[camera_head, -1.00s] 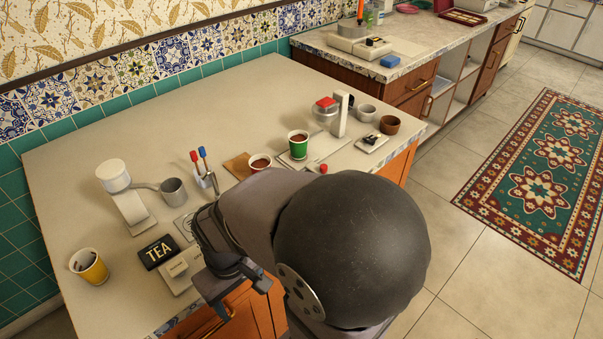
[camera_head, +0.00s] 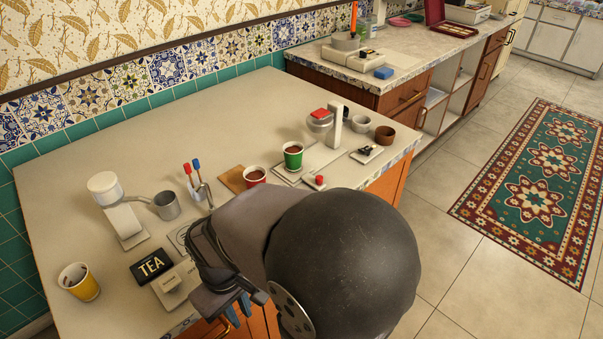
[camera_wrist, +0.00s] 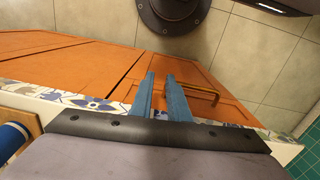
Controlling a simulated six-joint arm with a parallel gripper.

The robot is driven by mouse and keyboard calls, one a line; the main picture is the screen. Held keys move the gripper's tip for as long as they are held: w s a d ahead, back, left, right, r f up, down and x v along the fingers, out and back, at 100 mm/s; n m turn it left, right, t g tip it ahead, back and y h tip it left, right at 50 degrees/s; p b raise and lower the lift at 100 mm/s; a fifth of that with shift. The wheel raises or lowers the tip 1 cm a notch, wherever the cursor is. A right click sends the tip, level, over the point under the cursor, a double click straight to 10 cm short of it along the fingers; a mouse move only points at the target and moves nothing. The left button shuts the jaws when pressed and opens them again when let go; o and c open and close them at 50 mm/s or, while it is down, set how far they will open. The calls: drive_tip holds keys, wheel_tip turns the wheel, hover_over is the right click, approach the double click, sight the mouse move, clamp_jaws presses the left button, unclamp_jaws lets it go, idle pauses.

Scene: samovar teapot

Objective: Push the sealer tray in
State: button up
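The sealer stands at the right of the counter in the head view: a pale base, a white column (camera_head: 334,125) and a round head (camera_head: 320,124) with a red top. The flat sealer tray (camera_head: 285,175) sticks out at the front left of the base, with a green cup (camera_head: 293,156) of dark drink on it. My gripper (camera_head: 243,307) is over the counter's front edge, well left of the tray and nearer the camera. In the wrist view its two blue fingers (camera_wrist: 161,75) are a little apart with nothing between them, above the orange cabinet front. The sealer is out of the wrist view.
A small block with a red button (camera_head: 318,180) lies beside the tray. A red cup (camera_head: 255,175) stands left of it. The TEA sign (camera_head: 152,265), dispenser (camera_head: 118,206) and yellow cup (camera_head: 79,282) are at the left. My arm covers the counter's front middle.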

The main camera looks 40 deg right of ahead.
drive_tip(key=w+d+r+n+h+p, duration=0.1)
drive_tip(key=d+r+n, duration=0.1)
drive_tip(key=d+r, duration=0.1)
drive_tip(key=w+d+r+n+h+p, duration=0.1)
drive_tip(key=d+r+n, duration=0.1)
drive_tip(key=d+n, duration=0.1)
drive_tip(key=w+d+r+n+g+h+p, duration=0.1)
drive_tip(key=d+r+n+h+p, duration=0.1)
drive_tip(key=d+r+n, duration=0.1)
drive_tip(key=shift+d+r, duration=0.3)
drive_tip(key=shift+d, duration=0.5)
clamp_jaws()
drive_tip(key=w+d+r+n+h+p, duration=0.1)
drive_tip(key=w+d+r+n, duration=0.1)
drive_tip(key=d+r, duration=0.15)
drive_tip(key=n+h+p, duration=0.4)
drive_tip(key=n, duration=0.1)
approach(316, 182)
drive_tip(key=v, duration=0.4)
drive_tip(key=shift+a+r, duration=0.2)
drive_tip(key=shift+a, duration=0.1)
drive_tip(key=shift+w+d+f, duration=0.1)
drive_tip(key=shift+w+d, duration=0.05)
drive_tip(key=shift+p+x, duration=0.4)
drive_tip(key=shift+x, duration=4.6)
